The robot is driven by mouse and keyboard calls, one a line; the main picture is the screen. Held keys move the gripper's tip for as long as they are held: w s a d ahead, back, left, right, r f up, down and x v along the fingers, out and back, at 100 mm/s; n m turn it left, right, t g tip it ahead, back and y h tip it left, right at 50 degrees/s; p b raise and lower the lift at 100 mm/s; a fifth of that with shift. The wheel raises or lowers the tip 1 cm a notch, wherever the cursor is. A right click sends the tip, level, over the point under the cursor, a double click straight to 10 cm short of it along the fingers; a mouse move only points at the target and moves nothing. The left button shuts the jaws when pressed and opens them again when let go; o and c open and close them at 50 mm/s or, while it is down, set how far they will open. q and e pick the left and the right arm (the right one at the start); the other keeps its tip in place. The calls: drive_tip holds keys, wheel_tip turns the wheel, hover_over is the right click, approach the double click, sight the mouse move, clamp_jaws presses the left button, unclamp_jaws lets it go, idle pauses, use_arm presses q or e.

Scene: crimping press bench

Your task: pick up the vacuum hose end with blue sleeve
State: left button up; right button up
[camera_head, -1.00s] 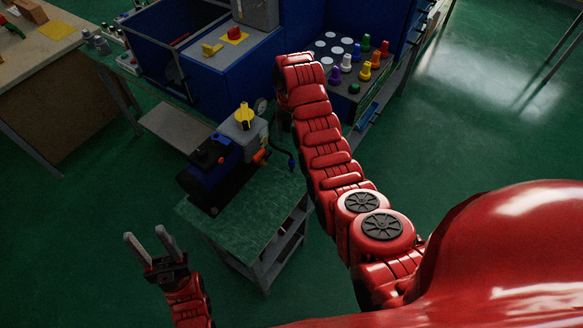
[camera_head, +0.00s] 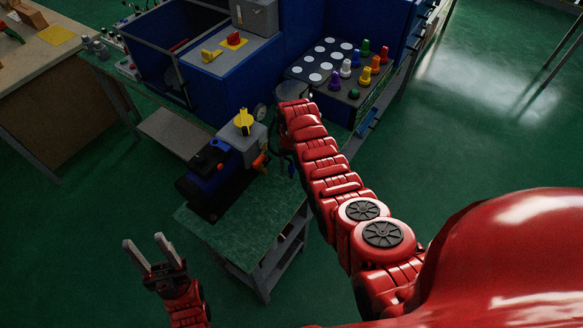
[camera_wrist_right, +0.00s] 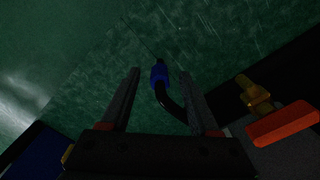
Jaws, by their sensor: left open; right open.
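The vacuum hose end with blue sleeve (camera_wrist_right: 159,74) shows in the right wrist view, on a black curved hose (camera_wrist_right: 172,104). It lies between the two open fingers of my right gripper (camera_wrist_right: 154,88) as seen from the wrist; I cannot tell the depth between them. In the head view the hose end (camera_head: 291,170) is small and dark beside the blue pump (camera_head: 222,170) on the green cart (camera_head: 245,226). My right gripper is hidden there behind my red arm. My left gripper (camera_head: 152,252) is open and empty over the floor at the lower left.
An orange-red valve handle (camera_wrist_right: 284,124) with brass fitting sits just right of my right gripper. A yellow knob (camera_head: 243,120) tops the pump. A panel with coloured knobs (camera_head: 345,70) and a blue press stand behind.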

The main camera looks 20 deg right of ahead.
drive_tip(key=shift+c, duration=0.2)
clamp_jaws()
drive_tip(key=shift+r, duration=0.15)
idle(0.4)
